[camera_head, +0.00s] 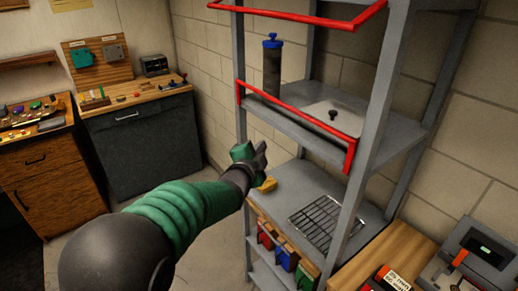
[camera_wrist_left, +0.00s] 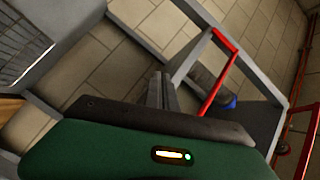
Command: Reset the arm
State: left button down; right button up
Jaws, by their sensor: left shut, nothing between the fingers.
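My left arm (camera_head: 185,215), with a green sleeve, reaches in from the lower left of the head view. Its left gripper (camera_head: 259,152) is shut and empty in front of the grey shelf rack (camera_head: 360,137), near the left post. In the left wrist view the shut fingers (camera_wrist_left: 160,90) stand upright together, with a red bar (camera_wrist_left: 218,78) of the rack to their right. I cannot tell whether the gripper touches the rack. My right gripper is in neither view.
A dark canister (camera_head: 271,70) with a blue top stands on the upper shelf. A yellow object (camera_head: 267,185) and a wire grid (camera_head: 328,219) lie on the shelf below, above coloured bins (camera_head: 287,258). Workbenches stand at the left; a console (camera_head: 475,262) is at the lower right.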

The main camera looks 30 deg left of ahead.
pick_arm(q)
jog(key=shift+d+r, duration=0.1)
jog(key=shift+d, duration=0.2)
jog(key=s+d+f+n+g+h, duration=0.2)
jog(key=s+d+f+n+g, duration=0.25)
jog(key=f, duration=0.45)
jog(key=s+d+f+n+g+h, duration=0.1)
jog(key=s+d+f+n+g, duration=0.15)
jog(key=s+d+f, duration=0.45)
jog(key=s+d+f+n+g, duration=0.1)
jog(key=s+d+f+g, duration=0.1)
jog(key=s+f, duration=0.3)
jog(key=s+d+f+n+g+h, duration=0.1)
jog(key=s+f+g, duration=0.3)
jog(key=s, duration=0.6)
jog(key=shift+s+d+f+n, duration=0.2)
jog(key=shift+d+f+n, duration=0.3)
jog(key=shift+f, duration=0.05)
jog(key=shift+a, duration=0.1)
